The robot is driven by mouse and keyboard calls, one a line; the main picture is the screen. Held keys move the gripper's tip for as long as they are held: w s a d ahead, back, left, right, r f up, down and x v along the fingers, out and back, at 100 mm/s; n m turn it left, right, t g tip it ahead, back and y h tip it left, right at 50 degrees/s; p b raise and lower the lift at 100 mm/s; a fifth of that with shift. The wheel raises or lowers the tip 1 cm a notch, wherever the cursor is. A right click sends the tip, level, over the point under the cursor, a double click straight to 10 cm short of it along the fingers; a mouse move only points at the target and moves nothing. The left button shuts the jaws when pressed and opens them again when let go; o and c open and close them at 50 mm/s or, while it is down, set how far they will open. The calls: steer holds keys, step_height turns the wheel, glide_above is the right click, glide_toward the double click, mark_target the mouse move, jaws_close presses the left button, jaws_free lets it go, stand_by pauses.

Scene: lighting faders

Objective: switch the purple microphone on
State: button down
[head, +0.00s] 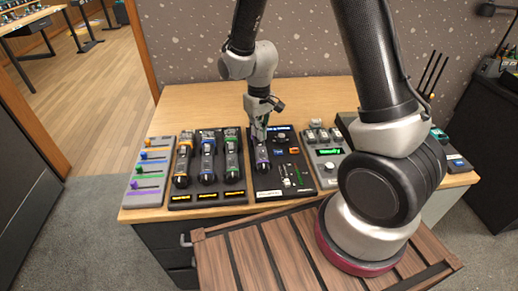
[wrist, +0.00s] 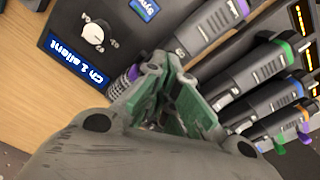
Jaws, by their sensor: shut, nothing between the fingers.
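The purple microphone (head: 262,157) lies on a black receiver panel (head: 294,168) near the middle of the table. In the wrist view its grey body (wrist: 205,28) runs diagonally, with purple bands at both ends. My gripper (head: 259,138) is over the microphone, pointing down, shut with nothing held. Its fingertips (wrist: 168,62) appear right at the microphone's body in the wrist view; I cannot tell whether they touch. They hide its middle, and I cannot make out its switch. A blue display (wrist: 79,60) on the panel reads "Ch 1 silent", beside a white knob (wrist: 93,34).
A charging rack (head: 207,198) with orange, blue and green microphones stands just left. A grey fader board (head: 146,184) is further left. A grey device with a green screen (head: 328,152) stands to the right. Bare wooden tabletop (head: 200,110) lies behind.

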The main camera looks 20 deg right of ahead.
steer(key=shift+r, duration=3.45)
steer(key=s+d+r+m+t, duration=0.2)
steer(key=s+d+r, duration=0.5)
steer(key=s+r, duration=0.3)
steer(key=s+d+r+m+t, duration=0.1)
steer(key=s+d+r+t, duration=0.1)
steer(key=s+d+r, duration=0.6)
steer(key=s+r, duration=0.2)
steer(key=s, duration=0.1)
steer(key=shift+r+m, duration=0.15)
steer(key=shift+m, duration=0.25)
